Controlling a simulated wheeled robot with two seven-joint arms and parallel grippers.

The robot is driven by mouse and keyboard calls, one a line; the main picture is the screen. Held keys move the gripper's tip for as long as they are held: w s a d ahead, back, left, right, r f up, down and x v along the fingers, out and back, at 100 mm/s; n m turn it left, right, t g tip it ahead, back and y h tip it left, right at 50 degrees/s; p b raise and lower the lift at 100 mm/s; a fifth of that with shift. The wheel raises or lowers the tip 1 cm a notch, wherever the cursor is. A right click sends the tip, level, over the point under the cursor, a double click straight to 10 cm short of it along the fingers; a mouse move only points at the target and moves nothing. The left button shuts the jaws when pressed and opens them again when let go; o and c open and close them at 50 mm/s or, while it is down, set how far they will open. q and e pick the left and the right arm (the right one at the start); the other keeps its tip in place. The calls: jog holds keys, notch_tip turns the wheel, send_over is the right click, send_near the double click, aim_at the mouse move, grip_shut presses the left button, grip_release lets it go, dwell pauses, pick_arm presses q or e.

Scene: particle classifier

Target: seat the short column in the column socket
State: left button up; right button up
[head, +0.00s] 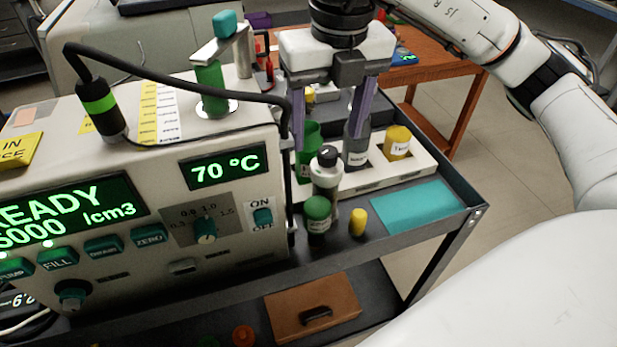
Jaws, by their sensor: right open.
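A rack (420,160) on the cart holds a green column (307,137), a grey column (356,150) and a yellow column (397,140). The yellow one stands lowest, but the labels are too small to read, so I cannot tell for sure which is the short column. On the machine's top, a green cylinder (210,88) stands on a round metal seat (231,106), under an arm with a teal knob (225,22); this may be the column socket. My right gripper (328,142) is open, pointing down over the rack, its right finger in front of or at the grey column. My left gripper is out of view.
A black-capped bottle (326,180), a green-capped bottle (317,212) and a small yellow vial (358,222) stand in front of the rack. A teal mat (415,207) lies bare at right. The machine (160,235), with a black cable (185,88) above it, fills the left.

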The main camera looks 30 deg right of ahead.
aim_at(326, 168)
notch_tip(326, 168, down, 4)
jog(key=shift+s+d+r, duration=0.15)
jog(key=shift+r, duration=0.05)
jog(key=shift+w+d+f, duration=0.1)
jog(key=shift+w+f, duration=0.1)
jog(key=shift+f, duration=1.35)
jog(key=shift+w+d+f, duration=0.1)
jog(key=shift+w+f, duration=0.1)
jog(key=shift+f, duration=1.3)
jog(key=c, duration=1.6)
jog(key=shift+w+r, duration=0.1)
jog(key=shift+r, duration=0.05)
grip_shut()
